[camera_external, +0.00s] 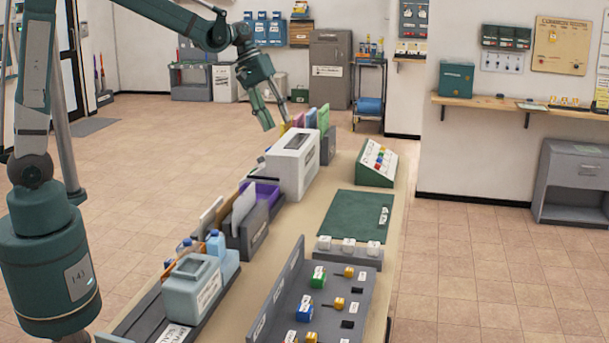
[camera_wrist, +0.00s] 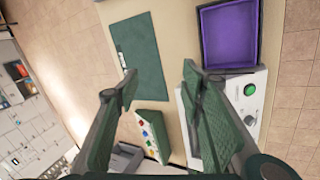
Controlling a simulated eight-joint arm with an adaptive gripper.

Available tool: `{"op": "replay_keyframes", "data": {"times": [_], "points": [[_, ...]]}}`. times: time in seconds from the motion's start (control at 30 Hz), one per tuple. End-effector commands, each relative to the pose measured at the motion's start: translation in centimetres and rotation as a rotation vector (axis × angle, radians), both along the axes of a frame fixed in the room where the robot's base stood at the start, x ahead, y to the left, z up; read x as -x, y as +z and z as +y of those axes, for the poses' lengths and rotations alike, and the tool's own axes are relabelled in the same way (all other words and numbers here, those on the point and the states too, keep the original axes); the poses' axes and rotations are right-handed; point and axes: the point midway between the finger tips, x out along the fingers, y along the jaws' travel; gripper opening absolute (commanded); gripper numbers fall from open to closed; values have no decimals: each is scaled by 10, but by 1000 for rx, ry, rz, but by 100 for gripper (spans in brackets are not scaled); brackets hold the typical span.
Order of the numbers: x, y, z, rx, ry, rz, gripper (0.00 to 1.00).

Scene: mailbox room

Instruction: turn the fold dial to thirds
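A white box-shaped machine (camera_external: 290,168) stands on the long table. In the wrist view the white machine (camera_wrist: 258,78) shows at the right, with a green button (camera_wrist: 250,89) and a small, unclear round control (camera_wrist: 249,119) below it. I cannot read any thirds marking or tell for sure that this control is the fold dial. My gripper (camera_external: 276,113) hangs above and beyond the white machine in the external view. In the wrist view my gripper (camera_wrist: 160,82) is open and empty, with its right finger hiding part of the machine.
A purple tray (camera_wrist: 228,33) lies beside the machine. A green mat (camera_external: 358,217) and a green sloped box with coloured knobs (camera_external: 377,163) are on the table. Upright coloured folders (camera_external: 323,119) stand just beyond the machine. Bottles and a grey rack crowd the near end.

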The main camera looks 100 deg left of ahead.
Motion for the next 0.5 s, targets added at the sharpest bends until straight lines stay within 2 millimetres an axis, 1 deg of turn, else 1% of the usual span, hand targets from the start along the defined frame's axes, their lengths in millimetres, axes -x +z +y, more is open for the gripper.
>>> {"op": "replay_keyframes", "data": {"times": [0.03,0.27,0.5], "points": [[3,-4,19,14,27,-1,39],[20,-24,88,84,133,-4,39],[46,-49,159,158,243,-13,39]]}}
